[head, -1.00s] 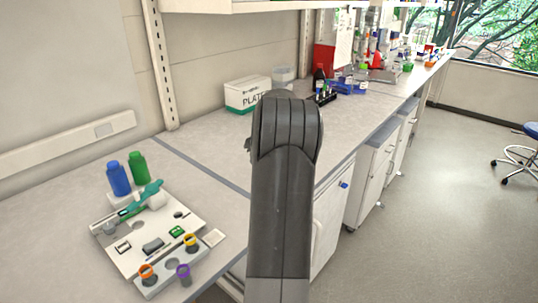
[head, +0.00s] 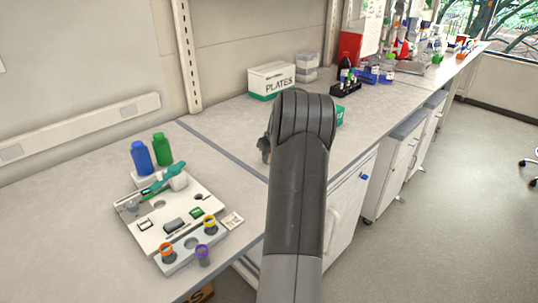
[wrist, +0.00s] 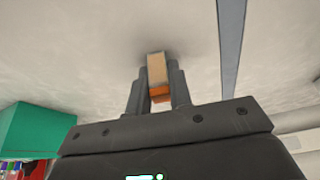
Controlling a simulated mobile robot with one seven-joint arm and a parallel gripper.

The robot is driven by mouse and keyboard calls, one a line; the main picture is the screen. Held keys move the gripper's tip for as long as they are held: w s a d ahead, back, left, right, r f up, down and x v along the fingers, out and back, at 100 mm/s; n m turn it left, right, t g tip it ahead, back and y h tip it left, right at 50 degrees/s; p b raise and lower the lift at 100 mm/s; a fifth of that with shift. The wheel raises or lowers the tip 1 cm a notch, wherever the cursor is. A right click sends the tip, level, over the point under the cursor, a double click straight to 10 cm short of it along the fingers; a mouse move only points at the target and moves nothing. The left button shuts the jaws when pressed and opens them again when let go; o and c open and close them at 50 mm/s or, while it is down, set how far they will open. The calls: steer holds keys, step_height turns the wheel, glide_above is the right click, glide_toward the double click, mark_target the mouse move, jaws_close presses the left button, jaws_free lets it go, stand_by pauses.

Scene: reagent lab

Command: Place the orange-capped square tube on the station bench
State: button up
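My gripper (wrist: 158,92) is shut on the orange-capped square tube in the wrist view. The tube's pale tan body (wrist: 156,68) and its orange cap (wrist: 160,92) show between the two dark fingers. The tube is over the pale bench top; whether it touches the surface I cannot tell. In the head view my arm hides the tube and most of the gripper. The station bench (head: 230,178) carries a white station plate (head: 160,226) at the left, with orange-, yellow- and purple-rimmed tubes at its front.
Blue (head: 141,158) and green (head: 162,149) bottles stand behind the plate. A PLATES box (head: 272,82) and a dark rack (head: 346,88) stand farther back. A green box (wrist: 36,130) is left in the wrist view. Bench around the grey strip (head: 222,152) looks clear.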

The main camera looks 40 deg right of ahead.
steer(key=o, duration=0.4)
steer(key=shift+r, duration=0.1)
steer(key=d+v, duration=0.1)
steer(key=v, duration=1)
steer(key=s+a+r, duration=0.1)
steer(key=a+r, duration=0.2)
steer(key=a, duration=0.7)
steer(key=s+a+r+n, duration=0.1)
steer(key=a+r, duration=0.3)
steer(key=a, duration=0.6)
steer(key=s+a+r, duration=0.1)
steer(key=a+r, duration=0.2)
steer(key=a, duration=0.7)
steer(key=s+a+f+n+t, duration=0.1)
steer(key=s+a+f, duration=0.1)
steer(key=s+a, duration=1.7)
steer(key=shift+s+y, duration=0.25)
steer(key=shift+y, duration=0.15)
steer(key=shift+o, duration=0.5)
steer(key=shift+s+a+f, duration=0.15)
steer(key=shift+s+f, duration=0.2)
